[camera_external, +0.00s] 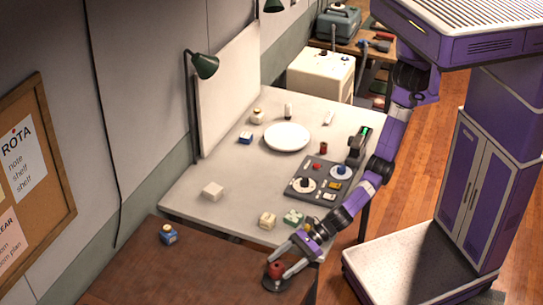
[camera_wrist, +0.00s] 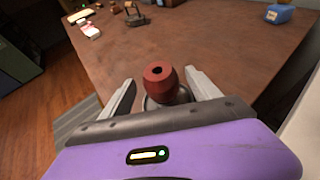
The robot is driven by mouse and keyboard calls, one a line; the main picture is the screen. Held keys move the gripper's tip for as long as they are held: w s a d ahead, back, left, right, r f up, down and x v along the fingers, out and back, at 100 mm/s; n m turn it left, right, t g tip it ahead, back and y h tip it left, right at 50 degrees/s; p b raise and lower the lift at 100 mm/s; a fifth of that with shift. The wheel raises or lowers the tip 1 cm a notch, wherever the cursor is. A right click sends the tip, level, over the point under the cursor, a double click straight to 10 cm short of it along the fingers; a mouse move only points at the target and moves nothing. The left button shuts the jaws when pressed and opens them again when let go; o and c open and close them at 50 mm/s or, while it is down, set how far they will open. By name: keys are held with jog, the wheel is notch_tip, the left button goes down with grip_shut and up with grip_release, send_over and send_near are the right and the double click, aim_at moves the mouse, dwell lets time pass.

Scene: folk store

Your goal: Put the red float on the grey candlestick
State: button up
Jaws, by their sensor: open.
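The red float (camera_external: 276,268) is a rounded red piece with a dark hole in its top, near the front edge of the brown table. In the wrist view the float (camera_wrist: 158,78) stands upright on or over a round grey piece (camera_wrist: 151,103), which looks like the grey candlestick; its dark round base (camera_external: 274,286) shows below the float. Any stem is hidden by the float. My gripper (camera_external: 278,266) is open, with one finger on each side of the float. In the wrist view a gap shows between my gripper (camera_wrist: 160,80) fingers and the float.
A blue pot (camera_external: 168,234) stands on the brown table (camera_external: 130,268). The pale table (camera_external: 240,190) behind holds a white plate (camera_external: 287,136), a dark tray (camera_external: 300,194) and several small items. Most of the brown table's middle is clear.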

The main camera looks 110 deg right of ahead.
jog(key=v, duration=1.1)
